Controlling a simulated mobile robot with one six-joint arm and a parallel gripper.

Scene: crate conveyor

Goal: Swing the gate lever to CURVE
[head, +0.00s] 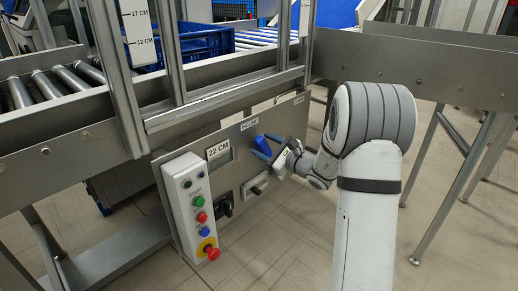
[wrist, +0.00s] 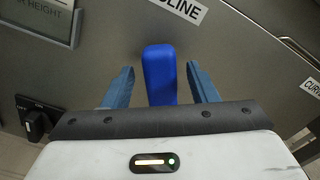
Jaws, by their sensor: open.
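The gate lever has a blue handle (head: 262,145) on the grey control panel, just below a small white label (head: 249,124). In the wrist view the handle (wrist: 159,75) points up toward a label (wrist: 181,9) whose visible part reads "LINE". A label reading "CURV" (wrist: 312,88), cut off by the frame edge, is to the right. My gripper (wrist: 160,68) is open, with one blue-grey finger on each side of the handle and visible gaps between. The lever's base is hidden behind my gripper body. The head view shows my gripper (head: 275,148) at the handle.
A button box (head: 191,207) with a red emergency stop is left on the panel, beside a "22 CM" display (head: 219,151). A black rotary switch (head: 225,204) sits below the display. Conveyor rails (head: 405,66) and a blue crate (head: 180,50) are above and behind.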

